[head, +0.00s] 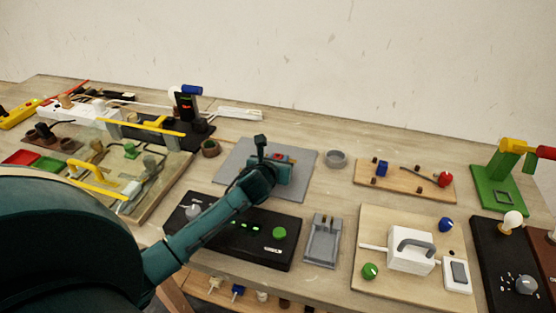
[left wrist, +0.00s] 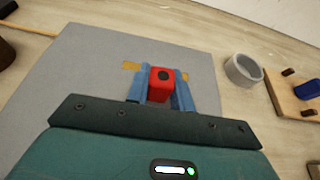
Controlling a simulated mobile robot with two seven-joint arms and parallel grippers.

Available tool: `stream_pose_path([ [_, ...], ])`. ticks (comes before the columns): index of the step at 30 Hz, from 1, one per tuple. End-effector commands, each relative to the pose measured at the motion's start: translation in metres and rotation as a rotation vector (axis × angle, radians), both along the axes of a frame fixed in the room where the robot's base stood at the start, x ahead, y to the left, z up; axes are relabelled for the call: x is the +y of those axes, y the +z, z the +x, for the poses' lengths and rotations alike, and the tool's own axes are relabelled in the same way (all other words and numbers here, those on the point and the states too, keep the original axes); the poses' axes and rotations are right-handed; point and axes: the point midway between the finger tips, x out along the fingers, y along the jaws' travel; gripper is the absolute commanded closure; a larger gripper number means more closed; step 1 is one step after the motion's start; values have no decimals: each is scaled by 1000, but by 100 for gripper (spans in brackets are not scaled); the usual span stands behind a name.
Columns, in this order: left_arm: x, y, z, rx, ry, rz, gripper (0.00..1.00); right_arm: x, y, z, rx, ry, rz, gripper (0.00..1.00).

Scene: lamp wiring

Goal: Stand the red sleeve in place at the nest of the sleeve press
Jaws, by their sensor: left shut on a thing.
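The red sleeve (left wrist: 161,86) shows in the left wrist view as a small red block with a dark round hole in its face. It sits between the blue fingers of my left gripper (left wrist: 160,92), which is shut on it. In the head view my left gripper (head: 283,170) is over the grey mat, and only a bit of red (head: 279,157) shows at its fingers. I cannot tell whether the sleeve touches the mat. The sleeve press (head: 497,183), green with a yellow top and red end, stands at the far right. A square outline on its green base looks like the nest (head: 504,197). My right gripper is not in view.
The grey mat (head: 236,153) lies under my left gripper. A grey ring (head: 336,158) and a wooden board with a red knob (head: 403,184) lie between mat and press.

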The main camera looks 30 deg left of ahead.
Motion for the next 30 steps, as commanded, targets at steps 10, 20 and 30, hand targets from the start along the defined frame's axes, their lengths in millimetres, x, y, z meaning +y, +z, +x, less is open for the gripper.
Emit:
stream_pose_path([
  [10, 0, -2, 0, -1, 0, 0, 59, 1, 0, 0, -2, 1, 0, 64],
  [20, 0, 1, 0, -1, -1, -1, 55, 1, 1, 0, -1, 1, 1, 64],
  [30, -11, 20, -46, 1, -3, 3, 55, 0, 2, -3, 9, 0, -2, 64],
])
